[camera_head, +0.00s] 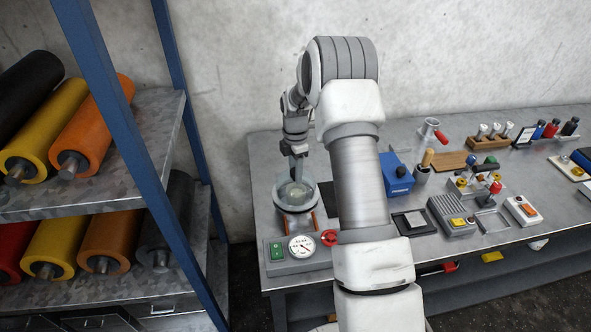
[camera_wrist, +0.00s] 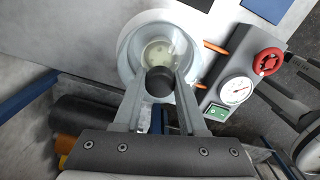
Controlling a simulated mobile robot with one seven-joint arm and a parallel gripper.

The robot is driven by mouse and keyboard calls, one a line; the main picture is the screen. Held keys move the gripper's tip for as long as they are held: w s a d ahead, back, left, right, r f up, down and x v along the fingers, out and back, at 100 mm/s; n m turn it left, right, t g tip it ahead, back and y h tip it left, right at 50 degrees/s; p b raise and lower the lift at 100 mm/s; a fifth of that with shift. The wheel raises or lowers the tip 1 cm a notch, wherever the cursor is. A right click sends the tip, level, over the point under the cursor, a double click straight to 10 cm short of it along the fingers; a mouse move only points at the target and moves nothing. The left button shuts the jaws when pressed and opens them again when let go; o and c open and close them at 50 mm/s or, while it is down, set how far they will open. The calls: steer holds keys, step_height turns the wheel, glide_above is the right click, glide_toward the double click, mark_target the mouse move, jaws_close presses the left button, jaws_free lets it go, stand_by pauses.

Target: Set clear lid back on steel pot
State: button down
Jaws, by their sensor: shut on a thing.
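My gripper (camera_wrist: 160,88) is shut on the black knob (camera_wrist: 159,80) of the clear lid (camera_wrist: 128,58). In the head view my gripper (camera_head: 298,168) points down from above at the left end of the bench, over the steel pot (camera_head: 297,208). The clear lid shows there too as a pale see-through disc (camera_head: 286,190) over the pot's mouth. Through the lid in the wrist view a pale round shape shows. I cannot tell whether the lid rests on the rim or hangs just above it.
A grey control box with a green switch (camera_head: 277,250), a dial gauge (camera_head: 301,246) and a red knob (camera_head: 329,238) stands in front of the pot. A blue box (camera_head: 397,180) lies right of my arm. A rack with colored rolls (camera_head: 95,125) stands to the left.

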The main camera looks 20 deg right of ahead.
steer(key=shift+f+b, duration=0.55)
steer(key=shift+b, duration=0.05)
steer(key=shift+c, duration=2.3)
jaws_free()
steer(key=shift+r, duration=0.1)
